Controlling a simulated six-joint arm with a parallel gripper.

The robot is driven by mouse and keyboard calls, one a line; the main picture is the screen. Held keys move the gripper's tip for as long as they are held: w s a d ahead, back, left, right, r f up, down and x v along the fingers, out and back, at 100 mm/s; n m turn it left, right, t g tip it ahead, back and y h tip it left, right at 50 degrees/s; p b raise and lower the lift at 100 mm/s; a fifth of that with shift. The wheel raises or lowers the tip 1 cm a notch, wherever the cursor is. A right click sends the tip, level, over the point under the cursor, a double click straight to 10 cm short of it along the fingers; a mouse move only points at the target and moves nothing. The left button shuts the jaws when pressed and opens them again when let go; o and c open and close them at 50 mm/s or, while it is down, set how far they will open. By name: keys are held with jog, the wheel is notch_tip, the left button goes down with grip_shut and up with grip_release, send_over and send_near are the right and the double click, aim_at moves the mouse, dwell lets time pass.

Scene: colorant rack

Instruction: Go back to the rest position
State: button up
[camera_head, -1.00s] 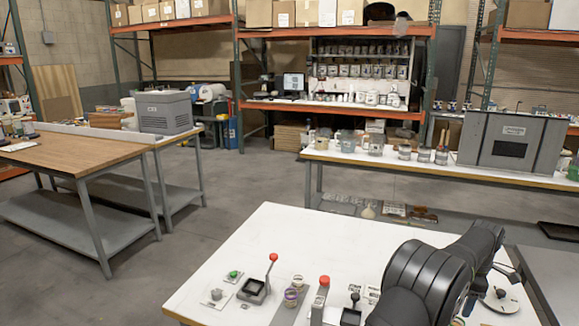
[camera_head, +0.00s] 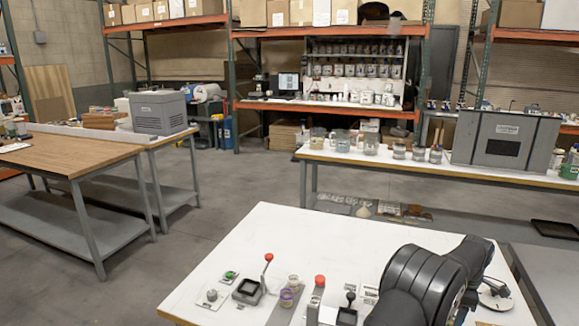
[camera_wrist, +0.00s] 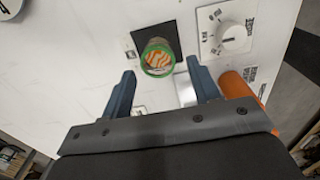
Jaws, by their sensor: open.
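My gripper (camera_wrist: 161,70) shows in the wrist view as two blue fingers spread apart with nothing held between them. A round container with a green rim and an orange-and-white striped top (camera_wrist: 158,57) stands beyond the fingertips, on or over a dark square patch (camera_wrist: 171,33) on the white table. In the head view my gripper is not visible. My black arm covers the right part of the white table (camera_head: 290,235).
The table's far part is clear.

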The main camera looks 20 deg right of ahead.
jog(key=s+a+r, duration=0.2)
jog(key=s+r, duration=0.4)
jog(key=s, duration=0.5)
jog(key=w+a, duration=1.1)
jog(key=w, duration=0.3)
jog(key=w+a+f, duration=0.1)
jog(key=w+a, duration=1)
jog(key=w, duration=0.4)
jog(key=shift+w+a+f, duration=0.15)
jog(key=shift+w+f, duration=0.05)
jog(key=shift+f, duration=0.05)
jog(key=shift+r, duration=0.15)
jog(key=s+d, duration=0.4)
jog(key=s+d+r, duration=0.1)
jog(key=s+d, duration=0.9)
jog(key=shift+r, duration=0.35)
